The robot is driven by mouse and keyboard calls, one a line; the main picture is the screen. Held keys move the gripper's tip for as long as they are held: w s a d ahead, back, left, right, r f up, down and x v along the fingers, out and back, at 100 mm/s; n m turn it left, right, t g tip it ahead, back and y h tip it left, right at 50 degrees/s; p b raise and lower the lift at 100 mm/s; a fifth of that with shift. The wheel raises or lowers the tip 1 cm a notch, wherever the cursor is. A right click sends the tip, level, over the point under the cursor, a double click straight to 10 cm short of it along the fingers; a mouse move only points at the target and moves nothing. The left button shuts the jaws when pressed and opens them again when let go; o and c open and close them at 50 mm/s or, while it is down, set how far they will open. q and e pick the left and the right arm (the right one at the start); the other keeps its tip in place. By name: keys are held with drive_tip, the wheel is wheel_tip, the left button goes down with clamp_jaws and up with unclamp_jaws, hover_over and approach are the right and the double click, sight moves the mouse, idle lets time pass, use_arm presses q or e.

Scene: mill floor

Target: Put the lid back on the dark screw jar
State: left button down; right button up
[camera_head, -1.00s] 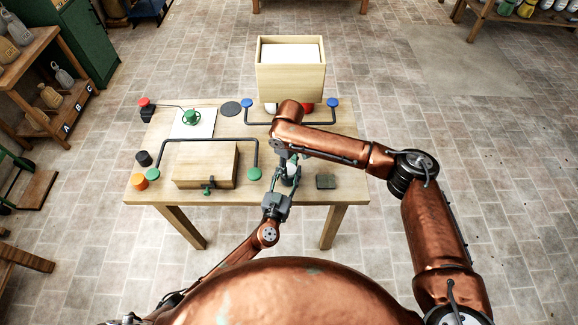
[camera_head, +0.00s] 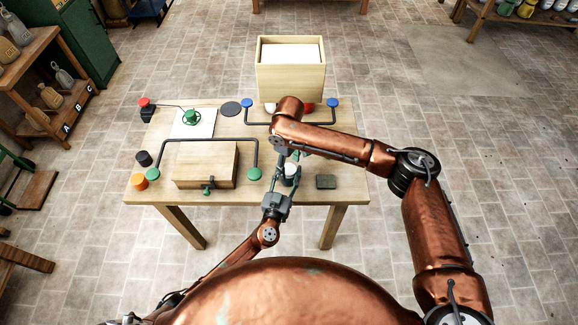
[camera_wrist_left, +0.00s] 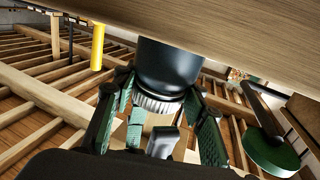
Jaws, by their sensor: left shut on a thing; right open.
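The dark screw jar (camera_wrist_left: 168,65) fills the middle of the left wrist view, which shows the table upside down. A pale ribbed band (camera_wrist_left: 158,103) rings the end away from the table; I cannot tell whether it is the lid or the neck. In the head view the jar's pale top (camera_head: 291,169) shows near the table's front right. My left gripper (camera_head: 287,180) is shut around the jar, with its fingers (camera_wrist_left: 165,88) on both sides. My right gripper (camera_head: 290,154) is open just above and behind the jar, partly hidden by its own arm.
A wooden box (camera_head: 205,166), a black bar with green feet (camera_head: 254,174) and an orange knob (camera_head: 139,181) are left of the jar. A grey disc (camera_head: 231,108) and a tall open box (camera_head: 290,82) are at the back.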

drive_tip(key=shift+r, duration=1.55)
drive_tip(key=shift+c, duration=0.2)
drive_tip(key=r+n, duration=0.1)
drive_tip(key=n, duration=0.2)
drive_tip(key=shift+a+r, duration=0.1)
drive_tip(key=shift+r, duration=0.3)
drive_tip(key=r+n, duration=0.1)
drive_tip(key=n, duration=0.2)
drive_tip(key=shift+r+n, duration=0.35)
drive_tip(key=shift+n, duration=0.05)
drive_tip(key=shift+f, duration=4)
drive_tip(key=shift+c, duration=0.3)
